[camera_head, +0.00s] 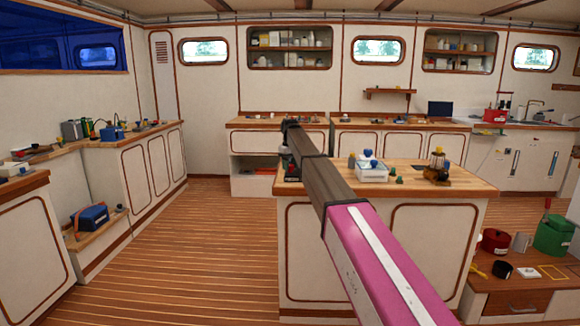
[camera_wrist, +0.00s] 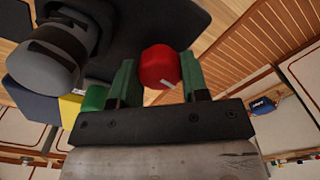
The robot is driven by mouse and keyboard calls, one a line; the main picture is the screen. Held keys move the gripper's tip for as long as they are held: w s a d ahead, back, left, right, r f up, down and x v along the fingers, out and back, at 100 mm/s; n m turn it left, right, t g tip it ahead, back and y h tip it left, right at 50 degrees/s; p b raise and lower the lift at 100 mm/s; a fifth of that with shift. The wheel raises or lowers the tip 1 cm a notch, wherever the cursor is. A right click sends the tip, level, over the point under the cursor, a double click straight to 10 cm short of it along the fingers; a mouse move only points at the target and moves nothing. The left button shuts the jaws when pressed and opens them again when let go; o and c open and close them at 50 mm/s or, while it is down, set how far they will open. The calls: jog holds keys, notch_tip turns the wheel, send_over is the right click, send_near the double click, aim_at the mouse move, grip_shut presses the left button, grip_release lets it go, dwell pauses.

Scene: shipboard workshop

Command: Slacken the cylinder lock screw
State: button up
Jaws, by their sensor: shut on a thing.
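In the wrist view, my gripper (camera_wrist: 159,82) has its two green fingers on either side of a red knob (camera_wrist: 160,64), shut on it. The knob looks like the head of the lock screw, but its shaft and threads are hidden. A dark body (camera_wrist: 135,30) lies just behind the knob, and whether they are joined cannot be told. A grey cylinder with dark bands (camera_wrist: 55,58) is at the upper left. In the head view my arm reaches to the left end of the island counter (camera_head: 435,184), and its dark links hide the knob and my fingers.
In the wrist view, blue (camera_wrist: 30,103), yellow (camera_wrist: 69,108) and green (camera_wrist: 95,97) pieces sit left of my fingers. In the head view, a white box with blue tops (camera_head: 371,170) and a brass-coloured device (camera_head: 437,168) stand on the island. The floor to its left (camera_head: 190,240) is clear.

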jog(key=shift+n, duration=0.9)
jog(key=o, duration=0.9)
jog(key=shift+r, duration=0.1)
notch_tip(320, 180, up, 11)
jog(key=shift+f, duration=0.2)
